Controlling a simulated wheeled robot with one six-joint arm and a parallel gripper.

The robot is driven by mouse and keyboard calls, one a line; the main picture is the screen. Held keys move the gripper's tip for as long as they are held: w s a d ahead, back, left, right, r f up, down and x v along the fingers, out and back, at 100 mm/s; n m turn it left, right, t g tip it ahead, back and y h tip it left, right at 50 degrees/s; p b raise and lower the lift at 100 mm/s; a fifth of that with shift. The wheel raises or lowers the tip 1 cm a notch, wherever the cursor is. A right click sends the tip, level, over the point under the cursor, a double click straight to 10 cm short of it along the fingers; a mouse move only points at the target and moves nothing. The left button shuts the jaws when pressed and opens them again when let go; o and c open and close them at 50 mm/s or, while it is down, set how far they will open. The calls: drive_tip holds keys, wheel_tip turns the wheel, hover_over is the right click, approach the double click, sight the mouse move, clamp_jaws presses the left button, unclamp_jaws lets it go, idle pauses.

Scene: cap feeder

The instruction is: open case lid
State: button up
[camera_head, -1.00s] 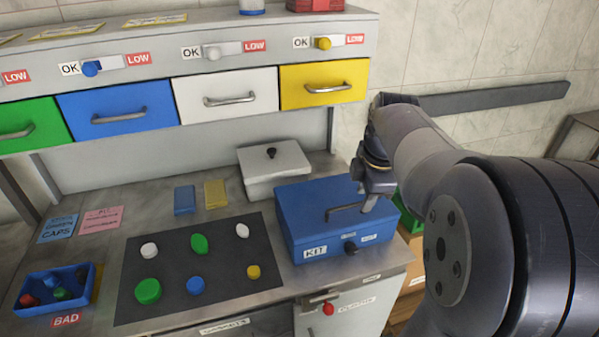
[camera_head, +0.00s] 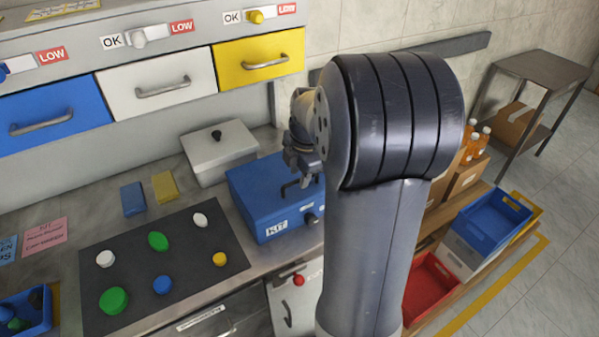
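The blue case (camera_head: 252,210) marked KIT sits on the steel counter, to the right of the dark mat. Its lid is down and has a dark bar handle (camera_head: 291,190) on top. A dark knob (camera_head: 311,219) is on its front. My gripper (camera_head: 303,178) is over the right part of the lid, close to the handle. My arm hides the case's right end and part of the gripper. I cannot tell whether the fingers touch the handle or how far apart they are.
A white lidded box (camera_head: 215,158) stands just behind the case. The dark mat (camera_head: 190,245) to the left holds several coloured caps. Yellow, white and blue drawers hang above the counter. Blue and red crates (camera_head: 432,283) stand on the right.

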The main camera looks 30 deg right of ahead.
drive_tip(key=shift+f, duration=0.25)
clamp_jaws()
idle(0.5)
